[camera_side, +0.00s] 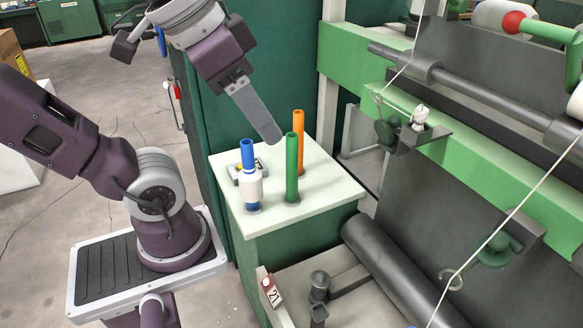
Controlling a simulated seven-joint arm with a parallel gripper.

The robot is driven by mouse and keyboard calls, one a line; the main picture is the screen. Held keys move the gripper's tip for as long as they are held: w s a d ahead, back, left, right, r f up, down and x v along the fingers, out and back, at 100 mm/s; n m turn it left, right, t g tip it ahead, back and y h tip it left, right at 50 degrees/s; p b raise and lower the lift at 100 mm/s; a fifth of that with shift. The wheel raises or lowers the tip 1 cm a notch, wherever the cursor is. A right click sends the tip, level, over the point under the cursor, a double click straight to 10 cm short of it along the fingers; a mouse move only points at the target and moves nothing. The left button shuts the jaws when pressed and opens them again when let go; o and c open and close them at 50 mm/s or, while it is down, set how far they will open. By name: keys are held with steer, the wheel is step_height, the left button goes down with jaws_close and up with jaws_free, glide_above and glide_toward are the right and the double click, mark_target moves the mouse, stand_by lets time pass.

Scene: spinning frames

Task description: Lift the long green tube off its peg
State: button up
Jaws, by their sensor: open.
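The long green tube (291,168) stands upright on the pale top of a green cabinet (316,193). Its foot sits in a grey ring; the peg inside it is hidden. My gripper (275,138) is above and just left of the green tube's upper end, pointing down and to the right. Only one flat grey finger shows clearly, and nothing is seen held in it. I cannot tell from this view how far apart in depth the finger and tube are.
An orange tube (301,140) stands behind the green one. A blue tube with a white bobbin (251,187) stands to the left, near a small yellow-marked object (237,171). Green machine rails (450,120) and a thread (507,222) lie to the right.

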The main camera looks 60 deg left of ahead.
steer(key=w+a+r+m+g, duration=0.2)
steer(key=w+a+m, duration=0.2)
steer(key=w, duration=0.2)
steer(key=m+g, duration=0.3)
steer(key=m, duration=0.8)
glide_above(292, 158)
steer(key=a, duration=0.2)
step_height(292, 158, down, 3)
steer(key=f, duration=2.5)
steer(key=shift+w+d+f, duration=0.35)
jaws_close()
